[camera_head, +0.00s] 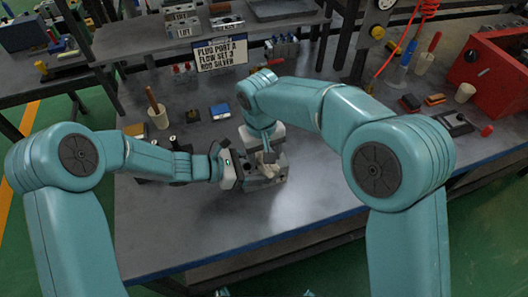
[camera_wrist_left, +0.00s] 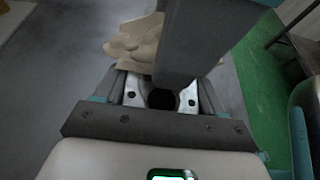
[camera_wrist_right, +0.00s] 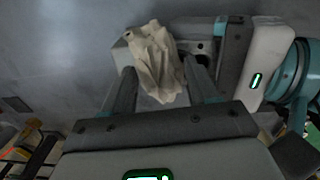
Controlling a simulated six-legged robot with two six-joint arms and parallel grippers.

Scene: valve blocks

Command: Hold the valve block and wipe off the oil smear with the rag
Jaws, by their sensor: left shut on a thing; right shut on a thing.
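The valve block (camera_head: 264,183) is a silver-grey metal block above the bench. My left gripper (camera_head: 248,176) is shut on it from the left. In the left wrist view the block (camera_wrist_left: 186,98) shows between the fingers, with a dark round port. My right gripper (camera_head: 268,158) is over the block and shut on the rag. The beige crumpled rag (camera_wrist_right: 156,65) hangs between the right fingers and covers part of the block. It also shows in the left wrist view (camera_wrist_left: 132,45), at the block's far end. I cannot see an oil smear; the rag and fingers hide much of the block.
A sign (camera_head: 219,54) stands at the back under a raised shelf. A brush in a cup (camera_head: 157,110), a blue-and-yellow item (camera_head: 220,111) and a red box (camera_head: 490,75) stand around.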

